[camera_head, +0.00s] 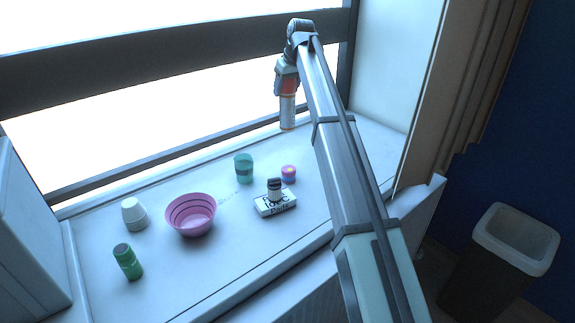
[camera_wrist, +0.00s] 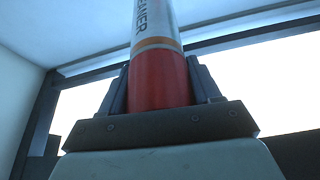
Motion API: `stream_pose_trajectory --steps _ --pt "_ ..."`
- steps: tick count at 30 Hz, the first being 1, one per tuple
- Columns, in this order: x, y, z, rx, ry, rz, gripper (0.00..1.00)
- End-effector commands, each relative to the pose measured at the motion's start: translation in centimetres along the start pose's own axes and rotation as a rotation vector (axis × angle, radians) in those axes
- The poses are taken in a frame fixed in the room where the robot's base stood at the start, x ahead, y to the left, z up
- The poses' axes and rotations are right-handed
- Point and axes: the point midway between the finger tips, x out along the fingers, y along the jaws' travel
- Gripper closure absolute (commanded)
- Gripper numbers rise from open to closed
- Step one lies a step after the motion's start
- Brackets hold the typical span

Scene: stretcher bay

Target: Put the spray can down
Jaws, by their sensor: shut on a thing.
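The spray can (camera_head: 288,112) is white and grey with orange-red bands and hangs below my gripper (camera_head: 286,85) in the head view. It is held above the back right of the windowsill (camera_head: 330,160), near the window frame. I cannot tell the exact height of its lower end over the sill. In the wrist view the can (camera_wrist: 158,75) stands between the two dark fingers of my gripper (camera_wrist: 160,90), its red part between them. Grey lettering shows on its white part. The gripper is shut on the can.
A bin (camera_head: 510,250) stands right.

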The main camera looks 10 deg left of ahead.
Motion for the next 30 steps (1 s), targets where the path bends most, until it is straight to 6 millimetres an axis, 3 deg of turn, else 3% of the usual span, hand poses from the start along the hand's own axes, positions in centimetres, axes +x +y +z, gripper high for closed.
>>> stream_pose_trajectory --steps 24,30 --pt "9.6 0.0 4.1 -0.001 0.000 0.000 1.00" --pt "10.9 0.0 4.5 -0.001 0.000 0.000 1.00"
